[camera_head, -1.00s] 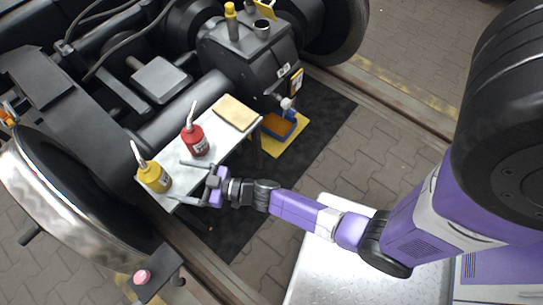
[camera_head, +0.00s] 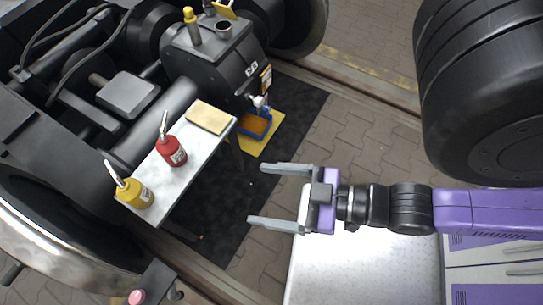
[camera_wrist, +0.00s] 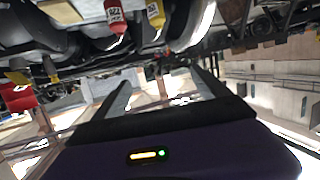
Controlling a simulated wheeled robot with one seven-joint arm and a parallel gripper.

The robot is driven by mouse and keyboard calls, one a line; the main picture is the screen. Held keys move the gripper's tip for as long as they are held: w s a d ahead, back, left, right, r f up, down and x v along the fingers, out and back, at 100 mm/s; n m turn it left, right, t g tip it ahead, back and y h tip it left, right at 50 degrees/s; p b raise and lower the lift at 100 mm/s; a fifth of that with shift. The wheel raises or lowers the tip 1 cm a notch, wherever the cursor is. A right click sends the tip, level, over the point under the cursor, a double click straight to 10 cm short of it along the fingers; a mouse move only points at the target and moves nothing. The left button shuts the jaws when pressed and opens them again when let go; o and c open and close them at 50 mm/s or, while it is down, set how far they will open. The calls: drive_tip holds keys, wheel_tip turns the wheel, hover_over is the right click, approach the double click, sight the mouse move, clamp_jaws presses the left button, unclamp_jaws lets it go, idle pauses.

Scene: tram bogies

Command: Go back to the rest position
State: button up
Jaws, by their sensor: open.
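My gripper (camera_head: 268,196) is open and empty in the head view. Its two grey fingers point left, above the dark mat and the near edge of the white surface. It is well apart from the small table (camera_head: 189,178) by the bogie. In the wrist view the two fingers (camera_wrist: 162,88) stand apart with nothing between them. My purple arm stretches in from the right of the head view.
On the small table stand a yellow oil can (camera_head: 134,192), a red oil can (camera_head: 171,151) and a tan pad (camera_head: 208,117). A blue bin (camera_head: 256,126) sits on a yellow mat beside the black bogie housing (camera_head: 212,62). A dark mat (camera_head: 290,118) covers the floor between.

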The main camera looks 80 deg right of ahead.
drive_tip(key=shift+s+r, duration=0.2)
drive_tip(key=shift+r, duration=0.35)
wheel_tip(320, 180, up, 14)
drive_tip(key=p, duration=1.3)
drive_tip(key=shift+f+p, duration=0.15)
drive_tip(key=shift+p, duration=0.25)
